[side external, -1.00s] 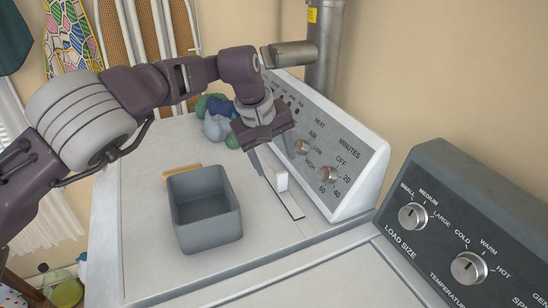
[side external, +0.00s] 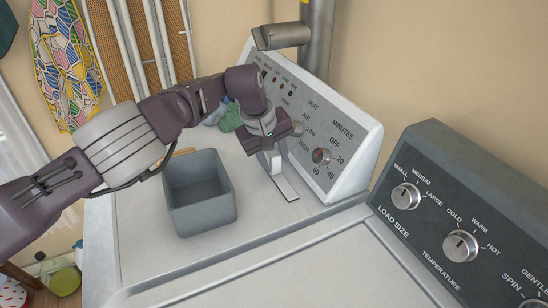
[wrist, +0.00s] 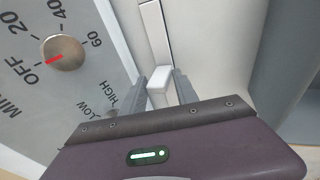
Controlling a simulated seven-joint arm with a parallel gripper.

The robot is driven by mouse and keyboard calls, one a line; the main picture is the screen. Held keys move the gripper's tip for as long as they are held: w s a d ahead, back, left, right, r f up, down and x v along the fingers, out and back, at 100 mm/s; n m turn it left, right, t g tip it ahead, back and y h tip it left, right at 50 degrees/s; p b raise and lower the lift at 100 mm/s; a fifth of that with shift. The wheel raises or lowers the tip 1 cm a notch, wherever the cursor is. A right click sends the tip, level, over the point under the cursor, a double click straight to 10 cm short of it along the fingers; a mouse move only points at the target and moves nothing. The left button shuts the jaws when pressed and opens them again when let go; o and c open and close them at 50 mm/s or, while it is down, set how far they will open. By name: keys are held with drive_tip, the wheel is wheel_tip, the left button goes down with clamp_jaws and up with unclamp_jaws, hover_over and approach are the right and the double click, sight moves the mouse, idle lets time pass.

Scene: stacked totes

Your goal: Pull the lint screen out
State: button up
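The lint screen lies in a slot in the dryer top in front of the control panel. Its flat plate (side external: 287,188) shows in the side view, and a white block-shaped handle (side external: 276,164) stands up from it. My gripper (side external: 273,157) points down over the handle. The screen below the dryer top is hidden.
A grey open bin (side external: 200,190) stands left of the slot, with room between. The dryer's control panel (side external: 335,150) rises close to the right of my gripper. Bundled cloth (side external: 229,118) lies behind. The washer panel (side external: 440,205) is at the right.

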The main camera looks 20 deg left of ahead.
clamp_jaws()
drive_tip(key=shift+o, duration=1.6)
unclamp_jaws()
clamp_jaws()
drive_tip(key=o, duration=0.9)
unclamp_jaws()
drive_tip(key=shift+c, duration=0.2)
